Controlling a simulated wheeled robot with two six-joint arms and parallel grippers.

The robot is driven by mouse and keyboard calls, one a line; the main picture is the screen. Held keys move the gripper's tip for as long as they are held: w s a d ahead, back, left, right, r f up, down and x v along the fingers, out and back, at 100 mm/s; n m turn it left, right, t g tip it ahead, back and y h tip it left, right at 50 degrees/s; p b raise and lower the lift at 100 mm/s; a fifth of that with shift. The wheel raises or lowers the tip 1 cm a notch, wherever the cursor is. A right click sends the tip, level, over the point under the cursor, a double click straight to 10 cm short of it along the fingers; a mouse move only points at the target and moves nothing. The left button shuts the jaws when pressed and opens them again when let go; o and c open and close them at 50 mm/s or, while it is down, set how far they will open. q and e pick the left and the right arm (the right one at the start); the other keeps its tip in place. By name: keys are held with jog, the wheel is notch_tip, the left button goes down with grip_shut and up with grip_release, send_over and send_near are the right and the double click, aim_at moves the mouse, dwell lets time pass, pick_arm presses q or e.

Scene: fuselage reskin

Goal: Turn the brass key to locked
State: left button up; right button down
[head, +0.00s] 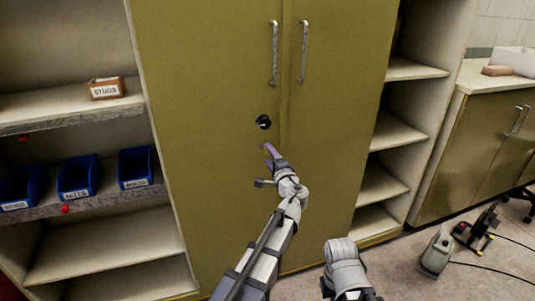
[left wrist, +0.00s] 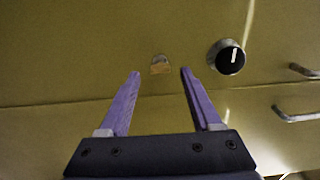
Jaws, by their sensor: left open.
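A small brass key (left wrist: 160,69) sits in a pale metal lock on the olive cabinet door (head: 205,80). In the left wrist view it lies ahead of my left gripper (left wrist: 160,73), roughly midway between the purple fingertips. The fingers are apart and empty, and I see no contact with the key. In the head view my left gripper (head: 265,166) is in front of the door, below a round black knob (head: 263,122), and I cannot make out the key clearly there. My right arm shows low in the head view; its fingers are out of sight.
The black knob (left wrist: 231,57) with a white mark is close beside the key. Two door handles (head: 274,54) (head: 303,52) are above. Shelves at left hold blue bins (head: 77,178) and a studs box (head: 105,88). Floor equipment (head: 437,252) stands at right.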

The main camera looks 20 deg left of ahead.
pick_arm(q)
jog(key=v, duration=0.5)
jog(key=s+f+n+g+h, duration=0.2)
jog(key=s+f+n+g, duration=0.45)
jog(key=s+f, duration=0.6)
jog(key=s+d+f+n+g+h, duration=0.1)
jog(key=s+d+f+g+h, duration=0.35)
jog(key=s, duration=0.45)
jog(key=s+d+f+g+h, duration=0.2)
jog(key=s+d+f+g, duration=0.25)
jog(key=s+d, duration=0.3)
notch_tip(320, 180, up, 17)
jog(key=p, duration=1.7)
jog(key=shift+s+d, duration=0.15)
jog(key=shift+s, duration=0.3)
